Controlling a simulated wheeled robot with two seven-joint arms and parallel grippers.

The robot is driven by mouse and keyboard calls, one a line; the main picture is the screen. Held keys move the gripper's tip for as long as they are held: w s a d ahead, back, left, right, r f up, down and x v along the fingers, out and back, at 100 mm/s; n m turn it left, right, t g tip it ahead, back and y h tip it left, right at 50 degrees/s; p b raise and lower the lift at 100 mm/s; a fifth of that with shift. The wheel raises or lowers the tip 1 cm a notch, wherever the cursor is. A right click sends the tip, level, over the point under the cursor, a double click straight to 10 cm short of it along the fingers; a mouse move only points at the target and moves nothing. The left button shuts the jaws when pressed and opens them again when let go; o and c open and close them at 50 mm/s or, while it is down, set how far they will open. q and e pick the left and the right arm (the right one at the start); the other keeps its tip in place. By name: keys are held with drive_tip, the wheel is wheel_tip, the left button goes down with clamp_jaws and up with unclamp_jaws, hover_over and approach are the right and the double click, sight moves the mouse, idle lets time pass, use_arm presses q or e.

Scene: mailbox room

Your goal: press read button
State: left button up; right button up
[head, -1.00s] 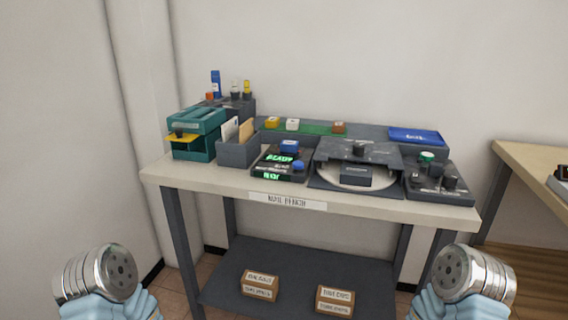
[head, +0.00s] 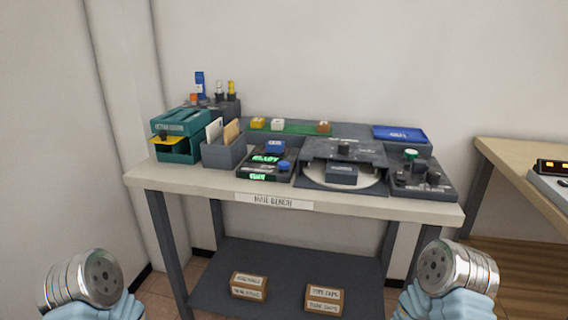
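A dark device with green lit text (head: 265,160) stands on the mail bench (head: 420,208), left of the middle. It carries a blue button (head: 284,165) at its front right and a blue block (head: 275,147) at its back. No readable label marks a read button. My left arm's end (head: 98,278) shows at the lower left and my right arm's end (head: 442,268) at the lower right. Both are in front of the bench and apart from it. I see only round metal wrist parts and pale blue links, with no fingers visible.
A teal box with a yellow tray (head: 180,135) and a grey letter holder (head: 224,152) stand left of the device. A round turntable unit (head: 342,175) and a knob panel (head: 420,180) stand to its right. Two cardboard boxes (head: 249,286) (head: 324,299) sit on the lower shelf.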

clamp_jaws()
idle(1.5)
